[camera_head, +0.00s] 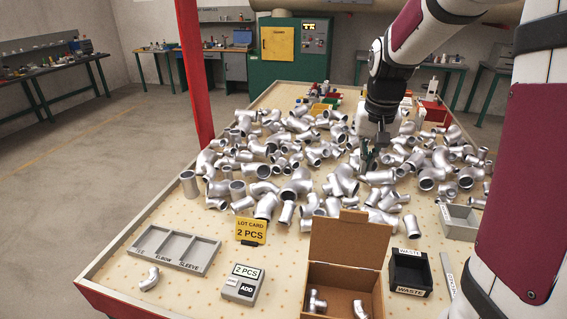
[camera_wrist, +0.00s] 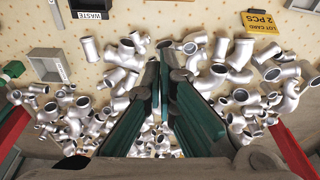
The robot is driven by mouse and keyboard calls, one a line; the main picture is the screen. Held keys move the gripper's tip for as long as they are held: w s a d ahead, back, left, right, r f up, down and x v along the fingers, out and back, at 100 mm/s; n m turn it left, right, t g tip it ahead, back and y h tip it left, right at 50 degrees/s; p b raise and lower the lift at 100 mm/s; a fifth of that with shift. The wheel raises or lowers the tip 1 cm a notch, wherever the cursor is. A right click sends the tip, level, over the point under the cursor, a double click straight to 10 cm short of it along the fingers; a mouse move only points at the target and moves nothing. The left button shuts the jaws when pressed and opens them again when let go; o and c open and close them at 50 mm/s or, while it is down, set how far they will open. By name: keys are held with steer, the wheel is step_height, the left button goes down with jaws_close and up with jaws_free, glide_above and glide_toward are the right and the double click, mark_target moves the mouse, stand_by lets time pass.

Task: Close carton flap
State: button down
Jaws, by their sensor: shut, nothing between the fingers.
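The brown cardboard carton (camera_head: 325,275) stands at the front of the table, with its flap (camera_head: 350,240) standing up at the back. A silver tee and another silver fitting show inside it. The carton's front is cut off by the picture's edge, and it does not show in the wrist view. My gripper (camera_head: 368,163) hangs behind the carton, over the pile of silver fittings and apart from the flap. In the wrist view its green fingers (camera_wrist: 165,72) come together with nothing between them.
Loose silver pipe fittings (camera_head: 262,172) cover the middle of the table. A black waste bin (camera_head: 409,273) stands right of the carton. A yellow lot card (camera_head: 251,232), a counter box (camera_head: 243,284) and a grey sorting tray (camera_head: 174,247) stand left. A grey bin (camera_head: 459,222) stands at right.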

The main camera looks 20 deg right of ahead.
step_height(320, 180, down, 11)
steer(key=s+p, duration=0.1)
steer(key=p, duration=0.2)
steer(key=shift+a, duration=0.45)
stand_by(0.4)
